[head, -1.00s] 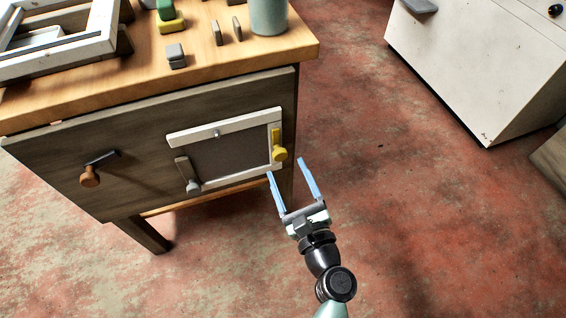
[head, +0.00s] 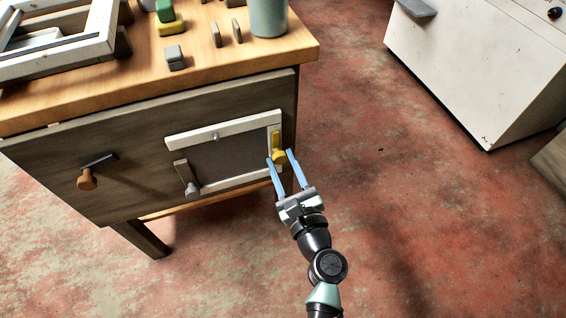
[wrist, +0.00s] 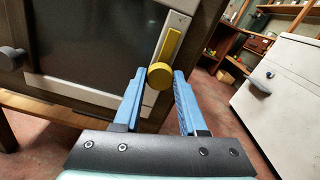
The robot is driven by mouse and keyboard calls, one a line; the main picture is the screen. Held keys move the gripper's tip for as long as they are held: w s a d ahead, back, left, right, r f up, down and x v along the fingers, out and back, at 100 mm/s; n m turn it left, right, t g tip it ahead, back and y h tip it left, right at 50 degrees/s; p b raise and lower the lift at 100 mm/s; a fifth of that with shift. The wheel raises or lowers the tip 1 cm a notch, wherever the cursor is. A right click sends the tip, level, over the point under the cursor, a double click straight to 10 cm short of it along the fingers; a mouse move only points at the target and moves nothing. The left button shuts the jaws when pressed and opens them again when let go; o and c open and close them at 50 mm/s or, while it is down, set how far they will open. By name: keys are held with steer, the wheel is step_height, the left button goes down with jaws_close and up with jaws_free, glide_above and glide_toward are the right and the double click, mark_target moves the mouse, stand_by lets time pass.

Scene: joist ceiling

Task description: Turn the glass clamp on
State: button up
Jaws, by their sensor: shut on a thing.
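The yellow clamp (head: 277,142) sits on the right bar of a white frame (head: 221,128) on the cabinet front. It has a flat upright plate and a round knob that sticks out toward me. In the wrist view the yellow clamp (wrist: 171,45) tilts with the frame, its knob at the lower end. My gripper (head: 280,157) reaches it from below right, its blue fingers on either side of the knob and closed on it. The frame surrounds a dark pane (head: 222,157).
A grey lever (head: 187,180) is at the frame's lower left, and an orange-brown knob (head: 87,180) is farther left. The wooden worktop (head: 200,84) overhangs above with several small blocks. A white cabinet (head: 475,75) stands at the right. The floor between is clear.

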steer(key=shift+n, duration=0.3)
jaws_close()
steer(key=n+b, duration=0.2)
steer(key=n, duration=0.1)
steer(key=shift+f, duration=0.15)
steer(key=n+b, duration=0.3)
steer(key=n, duration=0.3)
steer(key=shift+b, duration=0.35)
steer(key=n+b, duration=0.2)
steer(key=n, duration=0.2)
steer(key=shift+b, duration=0.4)
steer(key=shift+n+b, duration=1.1)
steer(key=shift+n, duration=1)
steer(key=o, duration=1.1)
jaws_free()
